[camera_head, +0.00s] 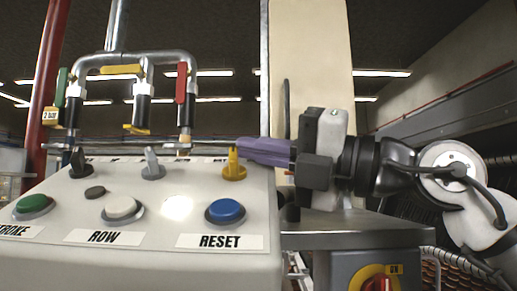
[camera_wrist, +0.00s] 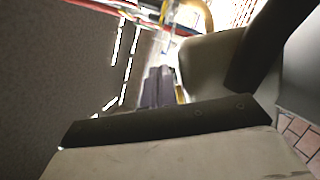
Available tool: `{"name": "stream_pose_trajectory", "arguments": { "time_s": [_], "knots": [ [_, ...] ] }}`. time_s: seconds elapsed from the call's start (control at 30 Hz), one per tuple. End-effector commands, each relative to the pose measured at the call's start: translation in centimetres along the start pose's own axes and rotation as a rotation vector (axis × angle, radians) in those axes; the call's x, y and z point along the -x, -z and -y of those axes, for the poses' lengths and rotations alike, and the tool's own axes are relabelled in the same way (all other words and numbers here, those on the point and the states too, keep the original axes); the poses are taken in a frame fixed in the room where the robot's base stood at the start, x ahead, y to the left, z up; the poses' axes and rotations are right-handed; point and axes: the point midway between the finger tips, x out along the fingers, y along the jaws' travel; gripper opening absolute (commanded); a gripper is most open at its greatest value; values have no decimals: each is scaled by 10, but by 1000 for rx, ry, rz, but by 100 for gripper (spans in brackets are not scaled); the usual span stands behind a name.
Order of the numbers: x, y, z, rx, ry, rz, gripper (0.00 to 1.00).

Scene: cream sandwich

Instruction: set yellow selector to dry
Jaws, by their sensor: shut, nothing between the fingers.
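The yellow selector (camera_head: 234,168) stands on the top right of the white control panel (camera_head: 150,240) in the head view. Its handle points up. My gripper (camera_head: 242,149) reaches in from the right with its purple fingers level, tips beside the upper part of the handle. It is shut, with nothing between the fingers. The tips appear at or very near the handle; I cannot tell if they touch. In the wrist view my fingers (camera_wrist: 157,88) show, with a bit of yellow (camera_wrist: 181,94) beside them. The labels behind the selectors are mostly hidden, so I cannot read the selector's setting.
A black selector (camera_head: 78,164) and a grey selector (camera_head: 152,166) stand left on the same panel. In front are green (camera_head: 32,204), white (camera_head: 121,208) and blue (camera_head: 225,211) buttons. Pipes with coloured valve handles (camera_head: 181,83) rise behind. A red-yellow switch (camera_head: 376,279) sits lower right.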

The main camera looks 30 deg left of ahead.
Motion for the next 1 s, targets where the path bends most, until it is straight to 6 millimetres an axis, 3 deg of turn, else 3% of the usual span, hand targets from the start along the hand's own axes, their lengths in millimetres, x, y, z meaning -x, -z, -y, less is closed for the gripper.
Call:
{"name": "stream_pose_trajectory", "arguments": {
  "time_s": [1.0],
  "knots": [
    [3,-5,0,-2,-1,0,0]
  ]
}}
